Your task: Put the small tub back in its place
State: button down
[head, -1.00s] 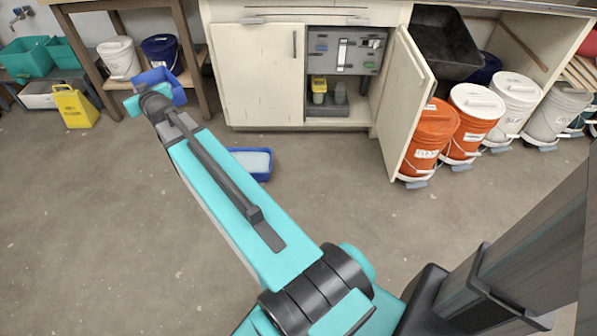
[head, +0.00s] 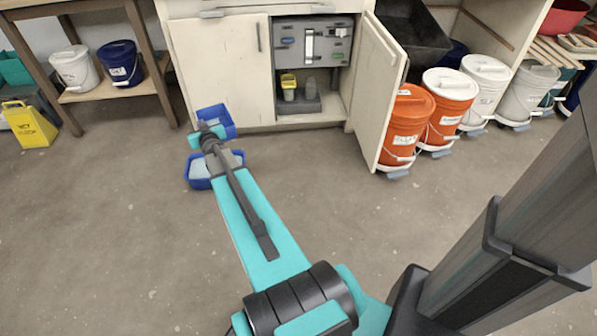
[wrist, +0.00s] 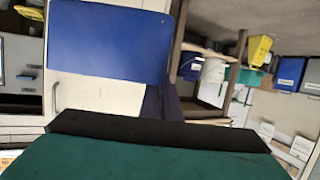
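A small blue tub (head: 217,117) is at the end of my arm in the head view, in front of the left cabinet door. In the wrist view its flat blue side (wrist: 110,40) fills the upper left. My gripper (head: 209,130) appears shut on it, and the tub is tilted; the fingertips are hidden.
The cabinet's right door (head: 378,90) stands open, showing a grey panel and a yellow item (head: 289,87) inside. Orange buckets (head: 407,125) and white ones stand on dollies at right. The middle floor is clear.

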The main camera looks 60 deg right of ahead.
jog(key=s+d+f+m+g+h+b, duration=0.1)
jog(key=s+d+f+b, duration=0.3)
jog(key=f, duration=0.8)
jog(key=s+d+f+m+g+h+b, duration=0.1)
jog(key=s+d+f+b, duration=0.3)
jog(key=s+d+f, duration=0.4)
jog(key=s+d+f+m+g+h+b, duration=0.1)
jog(key=s+d+f, duration=0.5)
jog(key=s+f, duration=0.7)
notch_tip(320, 180, down, 4)
jog(key=m+b, duration=0.1)
jog(key=b, duration=0.1)
jog(key=shift+s+d+g+h+b, duration=0.2)
jog(key=shift+d+g+h+b, duration=0.1)
jog(key=shift+g+h+b, duration=0.1)
jog(key=w+d+f+b, duration=0.1)
jog(key=w+d+b, duration=0.3)
jog(key=d, duration=1)
jog(key=w, duration=0.3)
jog(key=shift+d+f+b, duration=0.2)
jog(key=shift+b, duration=0.15)
jog(key=shift+w, duration=0.1)
jog(key=shift+a+f+b, duration=0.1)
jog(key=shift+f+b, duration=1.05)
jog(key=shift+f, duration=0.65)
